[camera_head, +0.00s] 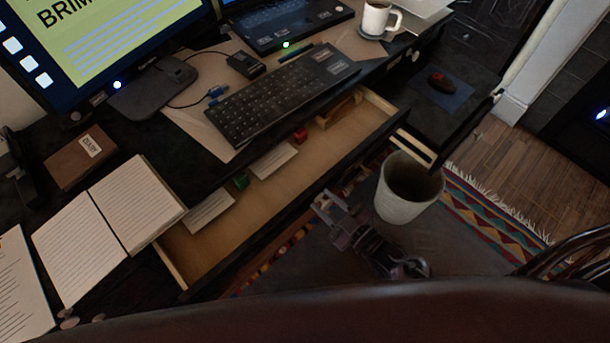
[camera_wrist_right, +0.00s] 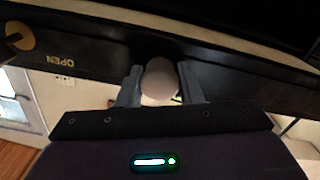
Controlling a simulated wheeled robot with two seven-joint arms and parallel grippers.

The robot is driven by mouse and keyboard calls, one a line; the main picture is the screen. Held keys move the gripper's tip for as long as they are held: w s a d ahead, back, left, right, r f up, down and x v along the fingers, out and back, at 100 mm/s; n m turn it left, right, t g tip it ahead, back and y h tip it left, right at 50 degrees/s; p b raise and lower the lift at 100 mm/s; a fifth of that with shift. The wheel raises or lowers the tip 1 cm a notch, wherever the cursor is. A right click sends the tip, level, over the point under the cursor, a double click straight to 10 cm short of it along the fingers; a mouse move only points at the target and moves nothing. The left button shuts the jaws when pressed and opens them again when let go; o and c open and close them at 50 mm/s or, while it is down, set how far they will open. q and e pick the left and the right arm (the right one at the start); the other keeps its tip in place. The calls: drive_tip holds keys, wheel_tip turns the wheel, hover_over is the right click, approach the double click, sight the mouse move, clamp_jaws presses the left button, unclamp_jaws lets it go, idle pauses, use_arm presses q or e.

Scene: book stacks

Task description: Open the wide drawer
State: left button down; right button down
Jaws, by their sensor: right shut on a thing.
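The wide drawer (camera_head: 262,213) under the desk is pulled out in the head view, showing its pale wooden inside with papers and small items. My right gripper (camera_head: 332,206) is at the outside of the dark drawer front. In the right wrist view, my right gripper (camera_wrist_right: 160,88) is shut on a round pale knob (camera_wrist_right: 158,77), with one finger on each side of it. The dark drawer front (camera_wrist_right: 225,80) runs behind the knob. In the head view the knob is hidden by the gripper. My left gripper is not in view.
A keyboard (camera_head: 275,101), an open notebook (camera_head: 110,217) and a white mug (camera_head: 376,18) are on the desk. A pale waste bin (camera_head: 400,201) stands just right of my right arm. A dark chair back (camera_head: 330,312) crosses the bottom of the head view.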

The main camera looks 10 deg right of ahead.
drive_tip(key=p+v, duration=0.2)
drive_tip(key=v, duration=0.9)
drive_tip(key=c, duration=1)
unclamp_jaws()
drive_tip(key=v, duration=0.7)
drive_tip(key=shift+s+d, duration=0.25)
drive_tip(key=shift+s, duration=0.05)
drive_tip(key=shift+a, duration=0.1)
